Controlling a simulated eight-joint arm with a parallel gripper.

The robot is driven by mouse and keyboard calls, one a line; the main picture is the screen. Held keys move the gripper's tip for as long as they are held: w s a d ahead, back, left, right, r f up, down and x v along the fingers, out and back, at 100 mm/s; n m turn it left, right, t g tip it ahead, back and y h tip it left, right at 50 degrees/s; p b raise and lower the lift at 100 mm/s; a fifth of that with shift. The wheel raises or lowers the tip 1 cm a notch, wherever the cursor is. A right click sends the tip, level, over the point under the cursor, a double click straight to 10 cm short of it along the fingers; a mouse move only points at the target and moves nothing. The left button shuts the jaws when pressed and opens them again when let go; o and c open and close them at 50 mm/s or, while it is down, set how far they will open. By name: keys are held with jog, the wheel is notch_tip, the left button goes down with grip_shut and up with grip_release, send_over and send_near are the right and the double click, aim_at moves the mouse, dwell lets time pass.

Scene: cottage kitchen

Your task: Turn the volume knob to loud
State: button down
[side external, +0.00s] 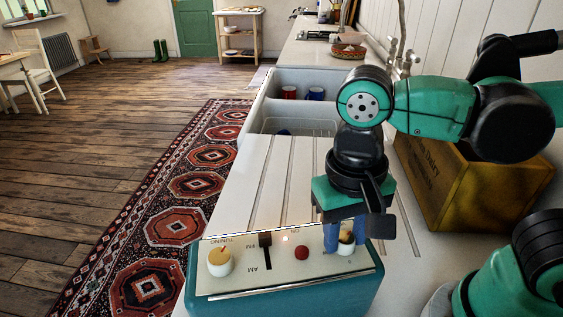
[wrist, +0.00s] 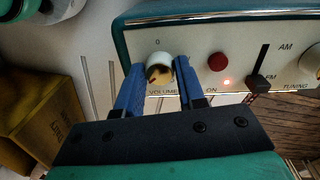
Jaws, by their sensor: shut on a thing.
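The radio (side external: 280,289) is a teal box with a cream top panel on the counter; it also shows in the wrist view (wrist: 186,13). The volume knob (wrist: 158,66) is cream with a tan top and a dark pointer mark, between my gripper's two blue fingers, above the word VOLUME. My gripper (wrist: 159,80) is shut on the knob. In the side view my gripper (side external: 345,241) comes down on the panel's right end, and its fingers partly hide the volume knob (side external: 346,247). The pointer appears to aim toward the lower left in the wrist view.
The panel also carries a red button (side external: 302,253), a lit indicator by ON, an AM/FM slider (side external: 266,241) and a tuning knob (side external: 220,262). A wooden crate (side external: 466,196) stands right of my gripper. The sink (side external: 268,104) with mugs lies behind.

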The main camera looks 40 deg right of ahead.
aim_at(342, 238)
jog(key=shift+m, duration=0.5)
jog(key=c, duration=0.5)
grip_release()
jog(key=shift+w+a+r, duration=0.1)
jog(key=shift+r, duration=2.7)
